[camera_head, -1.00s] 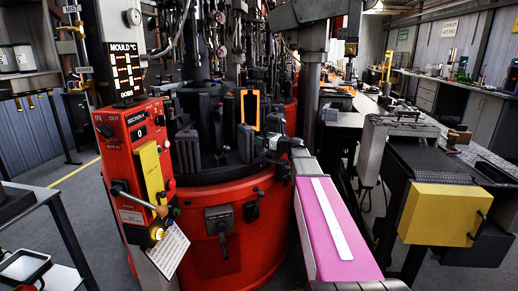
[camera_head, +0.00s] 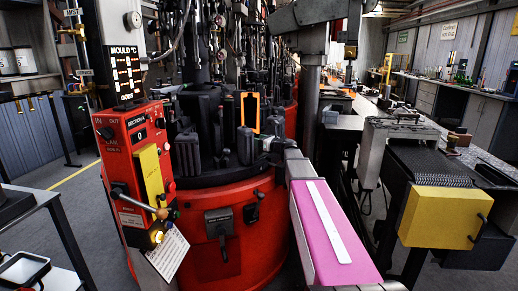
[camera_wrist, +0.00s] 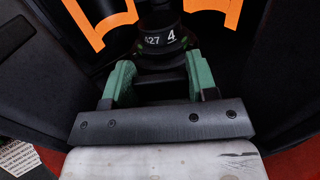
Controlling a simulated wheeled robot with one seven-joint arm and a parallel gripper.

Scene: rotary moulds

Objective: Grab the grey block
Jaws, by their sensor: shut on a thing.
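My gripper (camera_wrist: 158,84) has two green fingers, spaced apart and shut on a dark grey piece that shows between them in the wrist view. I take this as the grey block (camera_wrist: 158,92); its shape is mostly hidden by the fingers and the dark bar in front. In the head view my gripper (camera_head: 268,143) is small, at the right side of an upright dark grey block (camera_head: 246,144) on the red rotary machine. The contact there is too small to see clearly.
Orange frames (camera_wrist: 100,20) and dark mould walls (camera_wrist: 40,80) are close on both sides. A red control box (camera_head: 138,165) stands left of the machine (camera_head: 235,225); a yellow box (camera_head: 440,217) is at right.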

